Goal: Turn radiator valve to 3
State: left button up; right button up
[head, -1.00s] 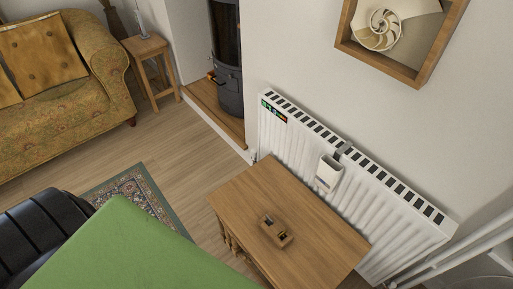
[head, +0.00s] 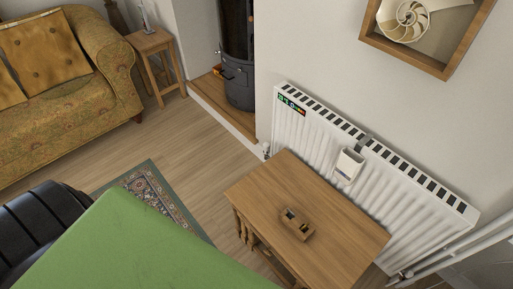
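The white radiator (head: 425,232) hangs on the wall at the right of the head view, behind a wooden side table. A small pale valve-like fitting (head: 266,151) shows at its left end, beside the table's far corner. Another small fitting (head: 402,276) shows low at its right end, near the pipes. Both are too small to read any number or setting. A white box (head: 348,166) hangs on the radiator's front, and a small coloured strip (head: 291,104) is at its upper left. Neither of my grippers is in view.
The wooden side table (head: 335,225) with a small wooden holder (head: 297,224) stands close before the radiator. A green surface (head: 140,245) and a black padded seat (head: 40,225) fill the lower left. A sofa, stool (head: 150,42) and stove (head: 238,85) stand behind. Bare floor (head: 190,140) lies between.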

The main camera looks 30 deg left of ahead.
aim_at(266, 146)
jog(key=j+z, duration=0.2)
jog(key=j, duration=1.15)
jog(key=j+z, duration=0.2)
jog(key=j, duration=1.15)
jog(key=k, duration=0.05)
